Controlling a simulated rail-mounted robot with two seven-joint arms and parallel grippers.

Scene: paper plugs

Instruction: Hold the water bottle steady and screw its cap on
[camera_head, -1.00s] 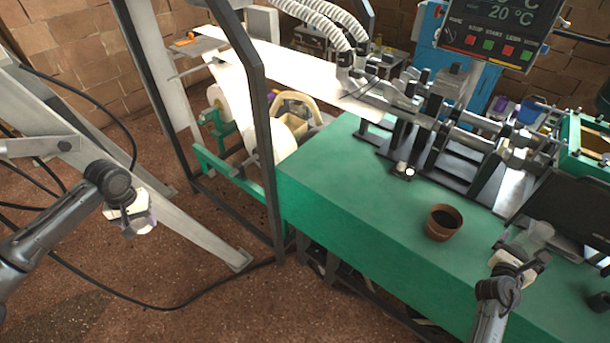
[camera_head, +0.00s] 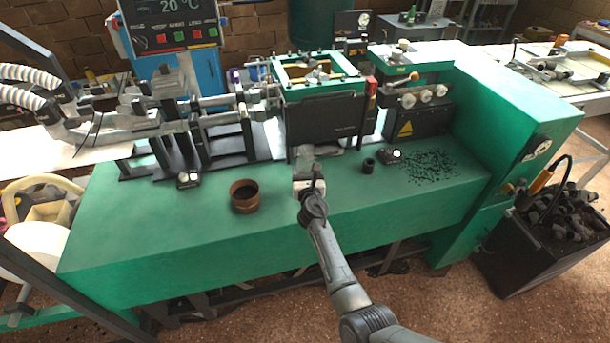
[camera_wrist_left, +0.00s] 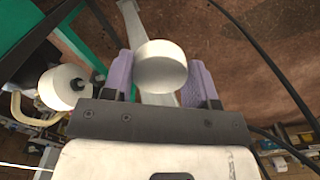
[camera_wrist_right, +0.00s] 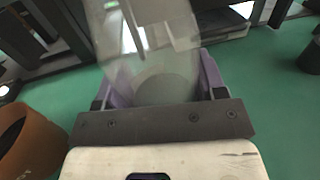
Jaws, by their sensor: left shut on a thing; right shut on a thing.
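The white round cap (camera_wrist_left: 160,66) is between the purple fingers of my left gripper (camera_wrist_left: 158,82), which is shut on it in the left wrist view, over the brown floor. The left gripper and cap are outside the head view. The clear, see-through water bottle (camera_wrist_right: 155,50) is between the purple fingers of my right gripper (camera_wrist_right: 160,88), which is shut on it. In the head view the right gripper (camera_head: 308,178) is above the green bench in front of a dark panel; the bottle is hard to make out there. Cap and bottle are apart.
A brown cup (camera_head: 244,196) stands on the green bench (camera_head: 190,245), left of my right gripper. A small black cylinder (camera_head: 368,164) and scattered black bits (camera_head: 430,165) lie to the right. The dark machine panel (camera_head: 325,118) stands close behind. The bench's front strip is clear.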

